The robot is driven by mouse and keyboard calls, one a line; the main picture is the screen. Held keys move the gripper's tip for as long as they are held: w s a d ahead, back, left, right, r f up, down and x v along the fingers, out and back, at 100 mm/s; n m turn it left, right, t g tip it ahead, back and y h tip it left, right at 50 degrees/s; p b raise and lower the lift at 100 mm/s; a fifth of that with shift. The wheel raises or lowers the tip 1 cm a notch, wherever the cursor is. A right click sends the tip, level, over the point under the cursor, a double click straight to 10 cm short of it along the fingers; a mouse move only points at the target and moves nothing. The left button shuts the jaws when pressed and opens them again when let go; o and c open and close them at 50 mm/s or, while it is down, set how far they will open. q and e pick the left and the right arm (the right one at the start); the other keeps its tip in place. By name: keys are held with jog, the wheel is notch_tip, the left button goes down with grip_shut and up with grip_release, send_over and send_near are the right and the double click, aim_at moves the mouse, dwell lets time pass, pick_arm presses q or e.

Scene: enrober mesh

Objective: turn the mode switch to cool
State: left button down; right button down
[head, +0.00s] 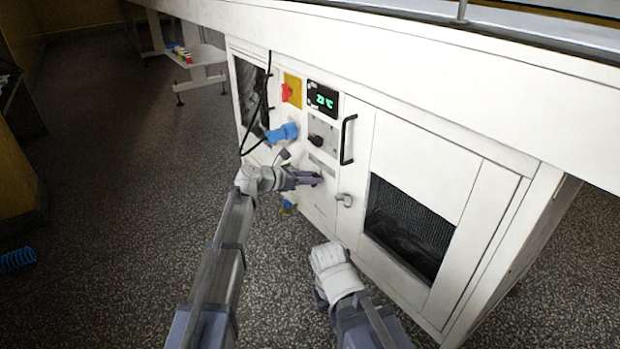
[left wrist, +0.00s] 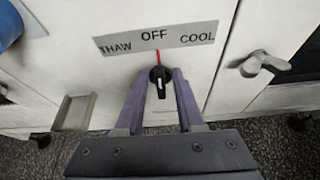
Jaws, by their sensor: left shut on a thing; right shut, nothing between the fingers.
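The mode switch (left wrist: 160,78) is a small black knob with a white mark, below a grey label plate (left wrist: 156,39) reading THAW, OFF and COOL. A red line runs from the knob up to OFF, and the white mark stands nearly upright. My left gripper (left wrist: 160,95) is shut on the knob, one purple-grey finger on each side. In the head view my left gripper (head: 320,179) is at the cabinet front and hides the knob. My right gripper (head: 320,296) is low in front of the cabinet, shut and empty, mostly hidden behind its white wrist.
The white cabinet has a red switch on a yellow plate (head: 292,88), a green-lit display (head: 322,98), a black handle (head: 348,140), a blue plug (head: 283,132) and a grey latch (head: 345,199). A dark mesh opening (head: 408,225) is at right. Open speckled floor lies left.

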pick_arm(q)
jog(key=shift+s+d+f+m+t+y+b, duration=0.2)
jog(key=shift+m+t+b, duration=0.35)
jog(key=shift+m, duration=0.45)
jog(key=shift+s+d+f+m+t+y+b, duration=0.15)
jog(key=shift+m+t+y+b, duration=0.3)
jog(key=shift+m, duration=0.55)
jog(key=shift+s+d+m+t+y+b, duration=0.1)
jog(key=shift+s+m+t+y+b, duration=0.1)
jog(key=shift+m+t+b, duration=0.65)
jog(key=shift+m+p, duration=0.25)
jog(key=shift+p, duration=0.05)
jog(key=c, duration=0.9)
grip_release()
jog(key=shift+a, duration=0.1)
jog(key=p+v, duration=0.2)
jog(key=v, duration=0.5)
jog(key=shift+s+a+r, duration=0.2)
jog(key=shift+s, duration=0.05)
